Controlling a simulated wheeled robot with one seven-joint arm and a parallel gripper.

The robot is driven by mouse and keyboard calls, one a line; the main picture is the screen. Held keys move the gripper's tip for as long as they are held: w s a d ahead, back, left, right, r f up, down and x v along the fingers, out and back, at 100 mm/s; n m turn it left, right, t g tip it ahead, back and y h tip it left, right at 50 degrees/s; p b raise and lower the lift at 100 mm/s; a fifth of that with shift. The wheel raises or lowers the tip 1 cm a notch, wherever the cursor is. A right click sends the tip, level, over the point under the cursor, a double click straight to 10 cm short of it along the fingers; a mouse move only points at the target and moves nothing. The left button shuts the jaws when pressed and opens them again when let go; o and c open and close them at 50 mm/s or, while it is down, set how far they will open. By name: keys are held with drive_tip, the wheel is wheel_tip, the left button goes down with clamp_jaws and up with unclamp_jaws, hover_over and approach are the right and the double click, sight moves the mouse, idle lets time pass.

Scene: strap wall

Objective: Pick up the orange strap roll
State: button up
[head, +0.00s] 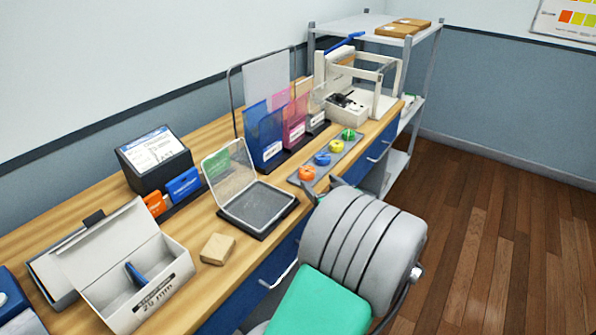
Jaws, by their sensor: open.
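The orange strap roll (307,174) lies at the near end of a grey tray (318,183) along the front edge of the bench. A blue roll (322,159), a yellow roll (337,146) and a green roll (348,134) lie behind it in a row. My gripper (322,187) shows only as two dark finger parts, spread apart, just in front of the orange roll. My grey arm link hides the rest of it. The gripper is open, and nothing shows between the fingers. I cannot tell its height above the tray.
An open clear-lidded case (252,206) stands left of the tray. Upright blue and pink folders (264,137) stand behind. A white machine (355,95) stands at the far end.

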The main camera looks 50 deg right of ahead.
sight(309, 173)
drive_tip(key=p+x, duration=0.1)
drive_tip(key=x, duration=0.6)
drive_tip(key=c, duration=1.5)
drive_tip(key=shift+o, duration=0.2)
drive_tip(key=shift+r, duration=0.15)
